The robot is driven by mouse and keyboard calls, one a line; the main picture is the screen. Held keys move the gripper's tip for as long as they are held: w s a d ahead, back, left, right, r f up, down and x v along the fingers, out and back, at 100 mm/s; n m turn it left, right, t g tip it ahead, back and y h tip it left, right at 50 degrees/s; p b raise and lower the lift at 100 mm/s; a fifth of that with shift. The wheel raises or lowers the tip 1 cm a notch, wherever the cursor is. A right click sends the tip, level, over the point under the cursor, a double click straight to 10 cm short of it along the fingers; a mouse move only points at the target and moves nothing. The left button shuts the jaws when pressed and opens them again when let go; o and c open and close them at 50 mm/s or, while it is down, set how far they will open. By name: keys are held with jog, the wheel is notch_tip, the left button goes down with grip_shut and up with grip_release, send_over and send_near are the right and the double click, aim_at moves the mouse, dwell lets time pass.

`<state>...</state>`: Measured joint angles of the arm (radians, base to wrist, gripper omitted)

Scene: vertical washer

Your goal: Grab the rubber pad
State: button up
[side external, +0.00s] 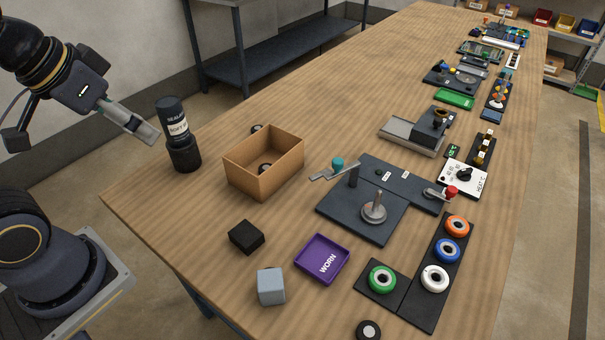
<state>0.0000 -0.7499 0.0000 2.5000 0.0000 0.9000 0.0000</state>
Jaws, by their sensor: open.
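A matte black block (246,237) lies on the wooden table near its front left edge. It may be the rubber pad, but I cannot be sure from this view. My gripper (146,134) is at the upper left, raised near the table's left edge and pointing down to the right. It is open, with nothing visible between its fingers. It is well apart from the black block and just left of a dark bottle.
The dark bottle (172,120) stands in a black holder. An open cardboard box (265,185), purple WORN tray (302,258), grey-blue cube (271,286) and dark fixture with a post (350,220) surround the black block. Coloured rings sit on a black board (410,300) at right.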

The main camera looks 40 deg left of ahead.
jog(key=m+g, duration=0.1)
jog(key=g, duration=0.5)
send_over(245, 233)
notch_tip(245, 233, down, 22)
jog(key=shift+a+r, duration=0.15)
jog(key=f, duration=0.5)
jog(key=shift+d+f, duration=0.2)
jog(key=shift+f, duration=0.15)
